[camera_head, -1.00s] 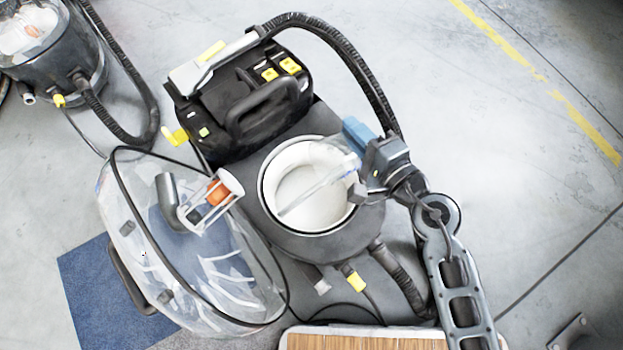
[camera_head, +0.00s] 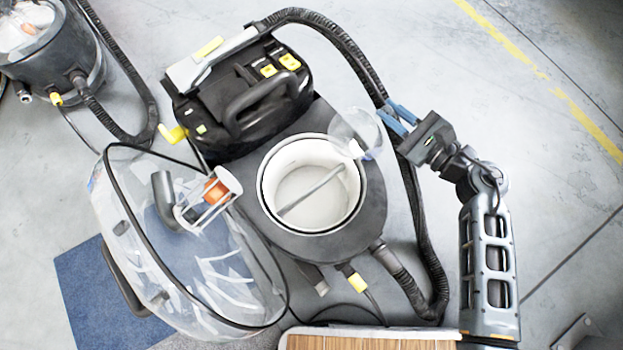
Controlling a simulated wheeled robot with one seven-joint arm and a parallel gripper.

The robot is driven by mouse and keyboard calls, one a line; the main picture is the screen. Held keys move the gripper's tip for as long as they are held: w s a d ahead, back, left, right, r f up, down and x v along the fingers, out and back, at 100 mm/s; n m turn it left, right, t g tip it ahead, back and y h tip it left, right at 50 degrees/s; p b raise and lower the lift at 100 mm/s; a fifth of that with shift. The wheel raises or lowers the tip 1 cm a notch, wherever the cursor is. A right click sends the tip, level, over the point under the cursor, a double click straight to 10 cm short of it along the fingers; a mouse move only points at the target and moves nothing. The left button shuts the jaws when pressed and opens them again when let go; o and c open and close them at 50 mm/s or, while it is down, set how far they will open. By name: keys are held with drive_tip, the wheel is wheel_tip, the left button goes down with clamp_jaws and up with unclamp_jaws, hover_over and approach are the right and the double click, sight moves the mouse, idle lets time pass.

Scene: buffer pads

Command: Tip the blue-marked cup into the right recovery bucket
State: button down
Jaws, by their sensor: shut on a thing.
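The right recovery bucket (camera_head: 273,178) is the round white-lined tub in the middle, with its top open. A clear cup (camera_head: 352,128) is above its upper-right rim, partly overlapping the opening. My gripper (camera_head: 394,120), with blue fingers, is shut on the cup's right side and lies just right of the bucket. The cup is see-through, so its contents and exact tilt are hard to tell. I cannot tell a blue mark on the cup apart from the blue fingers.
A thin grey rod (camera_head: 311,190) shows across the bucket's opening. A black motor head (camera_head: 240,100) lies behind it, and a clear dome (camera_head: 215,265) with an orange float (camera_head: 215,191) lies left. Another bucket (camera_head: 60,65) stands at upper left. A black hose (camera_head: 412,210) curves right of the bucket.

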drive_tip(key=shift+w+d+f+m+t+y+b, duration=0.2)
drive_tip(key=shift+w+d+f+m+b, duration=0.3)
drive_tip(key=shift+f+m, duration=0.35)
drive_tip(key=shift+w+d+f+m+t+y+b, duration=0.1)
drive_tip(key=shift+w+d+f+m+y+b, duration=0.2)
drive_tip(key=shift+d+f+m, duration=0.5)
drive_tip(key=shift+w+d+f+m+t+y+b, duration=0.1)
drive_tip(key=shift+w+d+f+m+b, duration=0.35)
drive_tip(key=shift+m, duration=0.7)
